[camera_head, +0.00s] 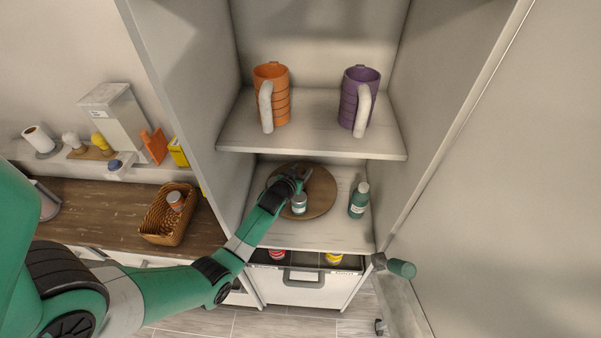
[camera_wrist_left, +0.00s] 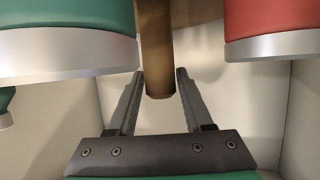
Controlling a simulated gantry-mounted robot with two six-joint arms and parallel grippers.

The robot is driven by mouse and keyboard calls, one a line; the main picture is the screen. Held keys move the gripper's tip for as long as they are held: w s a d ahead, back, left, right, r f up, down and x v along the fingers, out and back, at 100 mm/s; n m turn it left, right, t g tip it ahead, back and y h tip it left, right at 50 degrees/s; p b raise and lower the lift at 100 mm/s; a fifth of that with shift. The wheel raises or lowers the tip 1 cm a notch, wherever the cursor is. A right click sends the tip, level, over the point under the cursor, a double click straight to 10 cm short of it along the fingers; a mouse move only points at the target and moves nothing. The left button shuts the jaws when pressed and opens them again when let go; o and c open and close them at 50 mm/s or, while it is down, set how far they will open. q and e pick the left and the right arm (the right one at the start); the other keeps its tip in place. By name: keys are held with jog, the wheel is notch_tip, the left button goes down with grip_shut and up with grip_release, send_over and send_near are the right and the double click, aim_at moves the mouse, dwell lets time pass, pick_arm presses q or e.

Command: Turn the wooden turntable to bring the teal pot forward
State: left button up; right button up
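The round wooden turntable (camera_head: 322,192) lies on the lower cabinet shelf. A teal pot (camera_head: 299,205) with a pale label stands at its front left in the head view. My left gripper (camera_head: 303,176) reaches over the turntable just behind this pot. In the left wrist view, a wooden peg (camera_wrist_left: 159,70) stands between the two open fingers (camera_wrist_left: 160,73), with narrow gaps beside it. A teal pot (camera_wrist_left: 65,35) is at upper left there and a red pot (camera_wrist_left: 270,30) at upper right. The red pot is hidden in the head view.
A teal bottle (camera_head: 358,201) stands on the shelf right of the turntable. The upper shelf above holds an orange mug (camera_head: 272,95) and a purple mug (camera_head: 359,98). Cabinet walls close in both sides. An open drawer (camera_head: 305,283) is below; a wicker basket (camera_head: 160,220) is left.

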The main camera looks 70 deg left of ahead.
pick_arm(q)
jog(key=shift+o, duration=1.1)
jog(key=shift+s, duration=0.1)
jog(key=p+v, duration=0.1)
jog(key=v, duration=1)
jog(key=shift+d, duration=0.2)
jog(key=shift+s, duration=0.15)
